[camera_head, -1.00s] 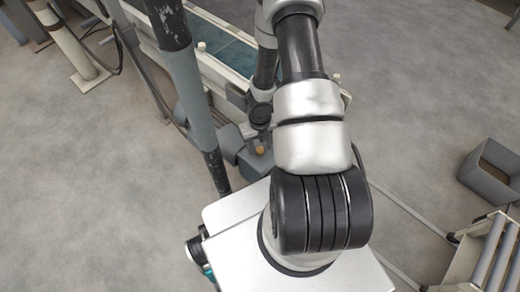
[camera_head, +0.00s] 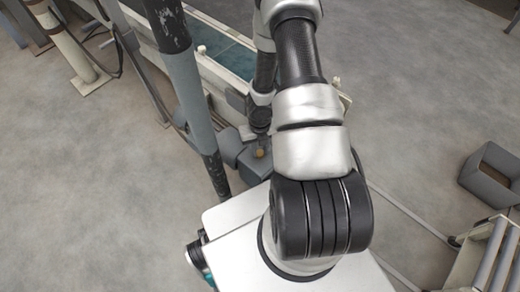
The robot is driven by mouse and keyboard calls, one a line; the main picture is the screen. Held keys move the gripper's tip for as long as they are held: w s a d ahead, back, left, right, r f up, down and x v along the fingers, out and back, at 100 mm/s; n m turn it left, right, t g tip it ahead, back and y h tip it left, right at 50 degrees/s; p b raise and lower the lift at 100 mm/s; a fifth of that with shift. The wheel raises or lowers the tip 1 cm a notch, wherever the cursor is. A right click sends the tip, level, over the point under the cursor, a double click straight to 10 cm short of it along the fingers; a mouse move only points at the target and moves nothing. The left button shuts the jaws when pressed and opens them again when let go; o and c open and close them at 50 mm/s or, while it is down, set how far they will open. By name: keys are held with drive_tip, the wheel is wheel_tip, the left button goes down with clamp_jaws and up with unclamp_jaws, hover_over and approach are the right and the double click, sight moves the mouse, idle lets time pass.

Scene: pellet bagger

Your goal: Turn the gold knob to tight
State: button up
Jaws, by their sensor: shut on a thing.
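The gold knob (camera_head: 260,153) shows as a small gold spot on a blue-grey housing (camera_head: 236,150), just left of my upper arm. My gripper (camera_head: 258,138) is at the end of my forearm, which comes down from the top of the picture. It is at the knob and shut on it. The fingertips are small and dark here, and their exact grip is hard to make out. The knob's turn angle and any marking for tight cannot be read.
A dark post with a grey sleeve (camera_head: 190,85) stands close to the left of the housing. A pale-framed conveyor with a teal belt (camera_head: 222,50) runs behind. A grey bin (camera_head: 490,174) and rollers (camera_head: 490,255) are at the right. Floor is open at left.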

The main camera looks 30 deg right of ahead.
drive_tip(key=m, duration=0.4)
drive_tip(key=shift+b, duration=0.4)
drive_tip(key=m, duration=0.4)
drive_tip(key=shift+m, duration=0.4)
drive_tip(key=m, duration=0.4)
drive_tip(key=shift+b, duration=0.35)
drive_tip(key=m, duration=0.5)
drive_tip(key=m+b, duration=0.1)
drive_tip(key=m, duration=0.3)
drive_tip(key=shift+m, duration=0.3)
drive_tip(key=m, duration=0.4)
drive_tip(key=shift+b, duration=0.4)
drive_tip(key=m, duration=0.4)
drive_tip(key=shift+m+b, duration=0.35)
drive_tip(key=shift+m, duration=1.95)
